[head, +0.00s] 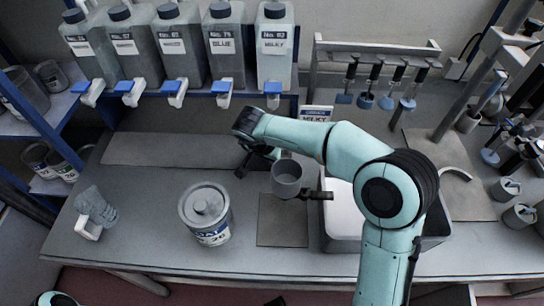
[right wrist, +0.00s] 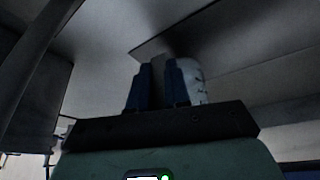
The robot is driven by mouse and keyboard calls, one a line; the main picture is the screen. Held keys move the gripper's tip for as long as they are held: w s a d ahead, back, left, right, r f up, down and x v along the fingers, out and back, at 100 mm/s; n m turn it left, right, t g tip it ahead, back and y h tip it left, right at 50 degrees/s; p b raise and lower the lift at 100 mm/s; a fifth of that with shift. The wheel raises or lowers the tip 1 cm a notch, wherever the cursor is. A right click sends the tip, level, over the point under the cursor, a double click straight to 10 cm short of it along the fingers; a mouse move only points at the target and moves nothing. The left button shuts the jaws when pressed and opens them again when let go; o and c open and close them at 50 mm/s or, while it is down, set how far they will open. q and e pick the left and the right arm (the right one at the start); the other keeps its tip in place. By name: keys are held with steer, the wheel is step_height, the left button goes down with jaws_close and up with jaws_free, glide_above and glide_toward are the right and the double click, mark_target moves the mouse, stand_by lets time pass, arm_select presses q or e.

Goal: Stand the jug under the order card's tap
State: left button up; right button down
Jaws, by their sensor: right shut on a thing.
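The jug (head: 287,180) looks like a small grey open-topped vessel, held upright above the bench in my right gripper (head: 285,184). In the right wrist view the fingers (right wrist: 158,88) are close together, with a pale curved surface (right wrist: 193,82) beside them. The order card (head: 316,113) stands at the back of the bench and appears to read MILKY. The jug is in front of and below that tap. My left gripper is not in view.
A lidded tin (head: 206,215) and a clear vessel with a white handle (head: 96,207) are on the bench left. A flat grey mat (head: 282,228) and a metal basin (head: 343,225) are near the jug.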

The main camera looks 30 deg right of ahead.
steer(key=c, duration=1.1)
jaws_free()
steer(key=shift+f, duration=0.1)
steer(key=p+v, duration=0.3)
steer(key=v, duration=0.9)
steer(key=shift+a, duration=0.1)
